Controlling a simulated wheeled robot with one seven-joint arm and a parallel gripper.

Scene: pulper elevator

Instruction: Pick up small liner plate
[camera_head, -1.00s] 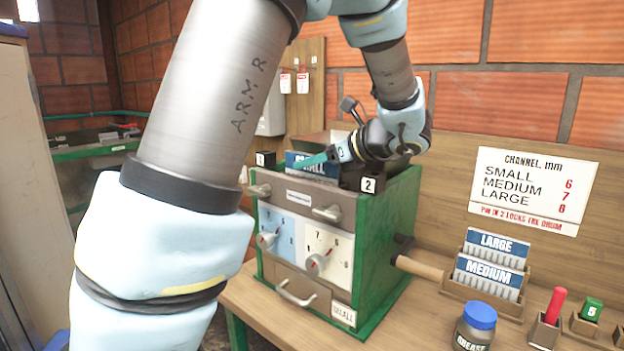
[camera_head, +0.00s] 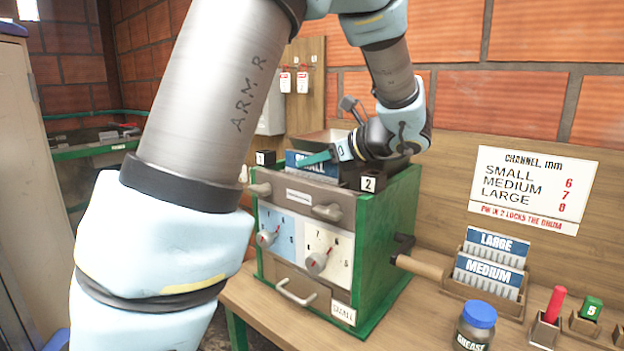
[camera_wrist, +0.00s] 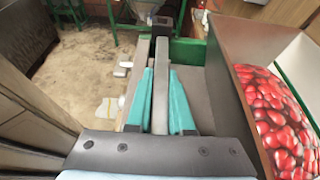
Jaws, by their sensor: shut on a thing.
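The small liner plate (camera_head: 322,171), with a blue label partly hidden by my gripper, stands upright on top of the green machine between the blocks marked 1 and 2. My gripper (camera_head: 306,163) has its teal fingers across the label and is shut on the plate. In the wrist view the plate (camera_wrist: 161,92) shows edge-on as a grey strip between the two teal fingers (camera_wrist: 162,80). Its lower edge is hidden, so I cannot tell whether it is clear of the machine.
The green machine (camera_head: 385,240) has two dials and a drawer in front. A hopper (camera_wrist: 235,75) of red berries (camera_wrist: 280,120) is close on the right in the wrist view. The large (camera_head: 497,243) and medium (camera_head: 488,272) plates stand in a rack, near a grease jar (camera_head: 475,328).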

